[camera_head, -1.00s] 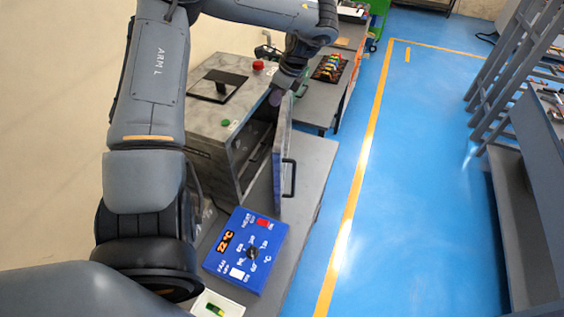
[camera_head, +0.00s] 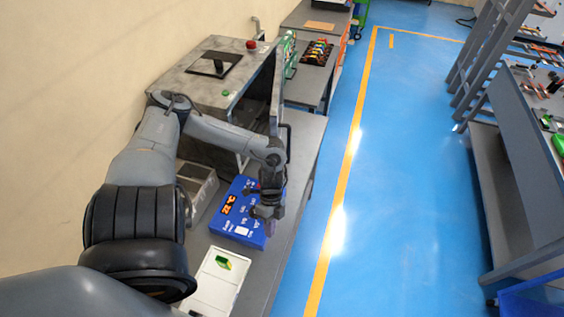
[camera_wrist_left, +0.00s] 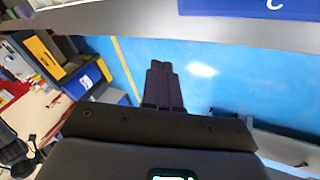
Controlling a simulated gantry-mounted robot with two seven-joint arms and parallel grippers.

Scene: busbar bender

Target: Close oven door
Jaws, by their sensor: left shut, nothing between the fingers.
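The grey oven (camera_head: 205,88) stands on the bench, with a red knob and a green button on top. Its door (camera_head: 277,95) stands open at the oven's front right, seen nearly edge-on. The dark door handle (camera_head: 288,138) is on its right side. My left gripper (camera_head: 265,212) is shut and empty, over the right part of the blue control box (camera_head: 236,208), in front of the door and apart from it. Its closed dark fingers (camera_wrist_left: 162,78) show in the left wrist view against blue floor. My forearm hides the oven's lower front. My right gripper is out of view.
A white tray (camera_head: 212,290) with a green item lies on the near bench. A side table (camera_head: 308,85) with colourful parts stands beyond the oven. The blue floor (camera_head: 400,180) to the right is clear up to a grey workbench (camera_head: 545,170).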

